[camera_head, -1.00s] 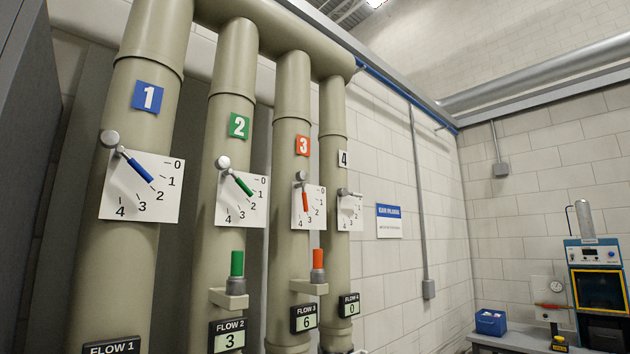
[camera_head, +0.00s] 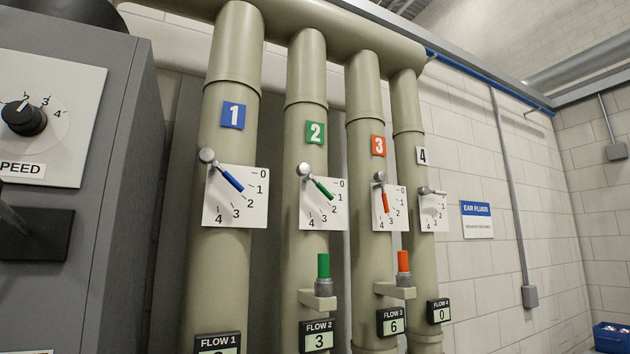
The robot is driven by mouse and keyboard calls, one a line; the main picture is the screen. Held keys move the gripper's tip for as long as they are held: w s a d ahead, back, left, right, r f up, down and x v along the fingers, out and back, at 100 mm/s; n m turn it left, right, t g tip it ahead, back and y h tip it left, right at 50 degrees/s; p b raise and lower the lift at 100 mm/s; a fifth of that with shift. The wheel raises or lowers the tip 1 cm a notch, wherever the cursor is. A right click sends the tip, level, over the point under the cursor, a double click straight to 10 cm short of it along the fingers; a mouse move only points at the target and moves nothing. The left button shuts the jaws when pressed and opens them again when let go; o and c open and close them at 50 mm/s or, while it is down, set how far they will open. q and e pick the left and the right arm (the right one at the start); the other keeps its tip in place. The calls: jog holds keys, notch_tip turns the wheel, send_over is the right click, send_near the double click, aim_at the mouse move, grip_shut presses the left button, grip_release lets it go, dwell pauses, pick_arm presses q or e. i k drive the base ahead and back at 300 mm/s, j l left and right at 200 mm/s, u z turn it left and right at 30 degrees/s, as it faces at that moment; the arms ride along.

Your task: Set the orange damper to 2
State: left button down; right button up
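The orange damper lever (camera_head: 385,203) is on pipe 3, below the orange-red "3" sign (camera_head: 378,146). It hangs from a round metal pivot in front of a white dial plate (camera_head: 402,200) with a number scale. The lever points nearly straight down, tilted slightly right, toward the 3 to 4 end of the scale. The FLOW 3 display (camera_head: 391,322) on the same pipe reads 6. Neither of my grippers shows in this view, and nothing touches the lever.
Pipes 1, 2 and 4 carry similar dampers: blue (camera_head: 231,181), green (camera_head: 323,189) and a grey one (camera_head: 432,191). Small ledges on pipes 2 and 3 hold a green (camera_head: 323,266) and an orange (camera_head: 403,262) capped piece. A grey cabinet (camera_head: 115,200) with a SPEED knob (camera_head: 24,117) stands left.

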aim_at(380, 176)
jog(key=i+l+u, duration=0.15)
jog(key=l, duration=0.25)
jog(key=i+l+u, duration=0.1)
jog(key=l, duration=0.3)
jog(key=i+l+u, duration=0.15)
jog(key=l, duration=0.25)
jog(key=i+l+u, duration=0.15)
jog(key=l, duration=0.3)
jog(key=i+l+u, duration=0.1)
jog(key=l, duration=0.35)
jog(key=i+l+u, duration=0.15)
jog(key=l, duration=0.3)
